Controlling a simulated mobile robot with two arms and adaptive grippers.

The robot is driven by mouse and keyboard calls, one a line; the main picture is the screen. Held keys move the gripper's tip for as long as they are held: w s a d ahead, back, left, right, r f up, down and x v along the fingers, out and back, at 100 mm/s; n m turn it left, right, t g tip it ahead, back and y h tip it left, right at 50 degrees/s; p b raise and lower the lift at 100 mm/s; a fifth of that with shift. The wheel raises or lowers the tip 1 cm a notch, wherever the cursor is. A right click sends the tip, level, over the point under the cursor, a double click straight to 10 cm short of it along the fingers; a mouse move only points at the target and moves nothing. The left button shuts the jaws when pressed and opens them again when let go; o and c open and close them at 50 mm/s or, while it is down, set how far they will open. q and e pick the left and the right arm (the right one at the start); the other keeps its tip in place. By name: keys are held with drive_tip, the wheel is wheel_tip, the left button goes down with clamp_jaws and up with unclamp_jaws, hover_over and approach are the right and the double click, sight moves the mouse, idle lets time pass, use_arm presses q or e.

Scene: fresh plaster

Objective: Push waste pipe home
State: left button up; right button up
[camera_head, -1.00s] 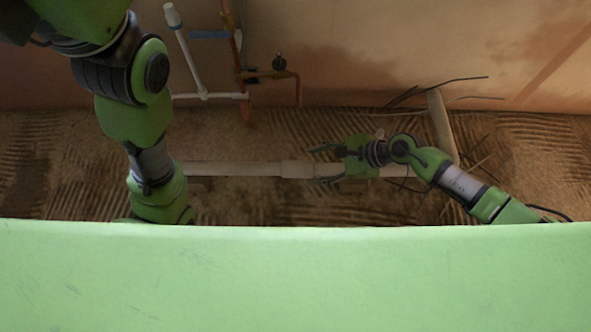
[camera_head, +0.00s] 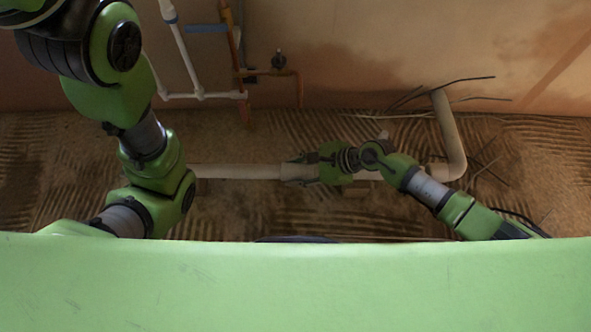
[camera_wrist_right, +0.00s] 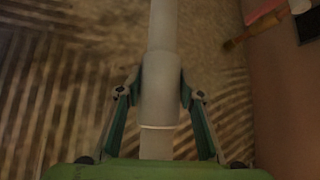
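A pale waste pipe (camera_head: 235,171) runs left to right along the foot of the wall, with a thicker collar (camera_head: 293,172) in its middle. At its right it bends into an elbow (camera_head: 457,166) and a rising length. My right gripper (camera_head: 293,170) is at the collar, coming from the right. In the right wrist view, its two fingers (camera_wrist_right: 160,75) lie along both sides of the collar (camera_wrist_right: 160,95) and appear to touch it. A light ring marks the collar's near end, where a narrower pipe section enters. My left gripper is out of sight; only its arm shows.
White and copper pipes (camera_head: 238,50) with a small valve (camera_head: 278,60) stand against the wall at upper left. Thin dark cables (camera_head: 440,85) stick out around the rising pipe. The rough floor (camera_head: 270,130) is mostly clear. My green body fills the bottom.

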sight(315, 172)
clamp_jaws()
drive_tip(key=shift+d+f+b, duration=0.1)
drive_tip(key=shift+d+b, duration=0.3)
drive_tip(key=shift+d, duration=2.15)
drive_tip(key=o, duration=1.1)
unclamp_jaws()
drive_tip(key=shift+d, duration=0.15)
drive_tip(key=v, duration=1.2)
